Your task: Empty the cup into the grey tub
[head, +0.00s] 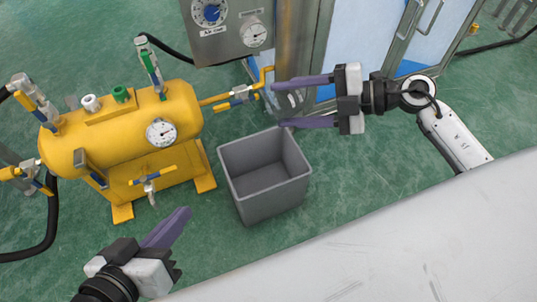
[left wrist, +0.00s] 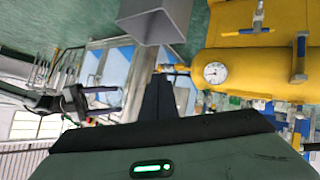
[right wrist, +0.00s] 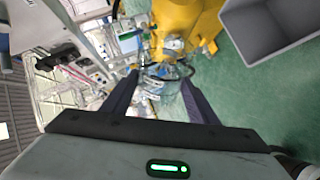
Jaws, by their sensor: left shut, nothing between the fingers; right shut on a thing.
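The grey tub (head: 265,172) is an open square bin on the green floor, right of the yellow tank; its visible inside looks empty. Part of the tub also shows in the right wrist view (right wrist: 265,38) and the left wrist view (left wrist: 155,22). My right gripper (head: 277,105) is above the tub's far side. Its purple fingers stand apart around a thing, seemingly a clear cup, whose outline and contents I cannot make out. My left gripper (head: 184,211) is shut and empty, low at the left, in front of the yellow tank and apart from the tub.
A yellow tank (head: 120,125) with valves and a gauge stands left of the tub. A grey panel with dials (head: 228,25) and a metal-framed cabinet are behind. A pale surface (head: 400,245) fills the lower right. Green floor is clear right of the tub.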

